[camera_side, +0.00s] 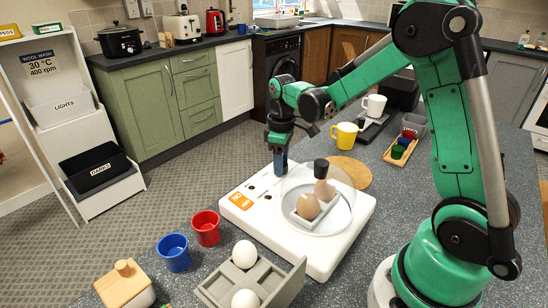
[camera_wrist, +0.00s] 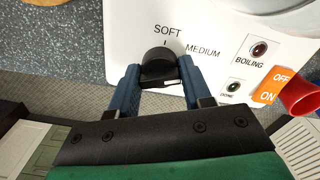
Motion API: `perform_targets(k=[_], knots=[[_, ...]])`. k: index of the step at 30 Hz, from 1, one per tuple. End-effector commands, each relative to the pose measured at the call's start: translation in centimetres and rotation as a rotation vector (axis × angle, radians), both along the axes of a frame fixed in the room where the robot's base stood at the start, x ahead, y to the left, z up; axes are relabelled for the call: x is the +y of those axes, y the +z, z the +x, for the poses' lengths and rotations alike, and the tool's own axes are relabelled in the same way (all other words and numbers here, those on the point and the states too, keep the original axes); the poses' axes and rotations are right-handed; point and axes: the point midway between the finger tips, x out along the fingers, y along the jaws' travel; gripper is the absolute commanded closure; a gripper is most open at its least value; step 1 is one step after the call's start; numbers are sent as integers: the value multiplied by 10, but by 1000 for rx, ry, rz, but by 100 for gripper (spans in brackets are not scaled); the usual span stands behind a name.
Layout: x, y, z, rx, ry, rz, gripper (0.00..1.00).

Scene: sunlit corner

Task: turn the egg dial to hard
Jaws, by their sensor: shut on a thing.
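The black egg dial (camera_wrist: 160,60) is on the white egg cooker panel (camera_wrist: 212,22), with SOFT and MEDIUM printed beside it. No HARD label shows, and I cannot tell where the dial points. My gripper (camera_wrist: 161,78) has its blue fingers on either side of the dial, shut on it. In the side view my gripper (camera_side: 280,168) reaches down to the back left edge of the egg cooker (camera_side: 262,222) and hides the dial. Brown eggs (camera_side: 308,206) sit under the cooker's clear lid (camera_side: 338,222).
The panel also bears an orange OFF/ON switch (camera_wrist: 270,87), a BOILING light (camera_wrist: 259,49) and a DONE light (camera_wrist: 234,86). A red cup (camera_side: 206,228), a blue cup (camera_side: 173,252) and a grey egg tray (camera_side: 285,283) with white eggs stand in front of the cooker.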

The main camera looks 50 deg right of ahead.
Motion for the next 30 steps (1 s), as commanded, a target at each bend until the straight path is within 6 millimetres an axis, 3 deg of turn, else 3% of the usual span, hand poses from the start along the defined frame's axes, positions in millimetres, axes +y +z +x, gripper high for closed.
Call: perform_targets(k=[18, 30], knots=[[0, 0, 0, -1, -576, 1, 100], [0, 0, 0, -1, -844, 1, 100]])
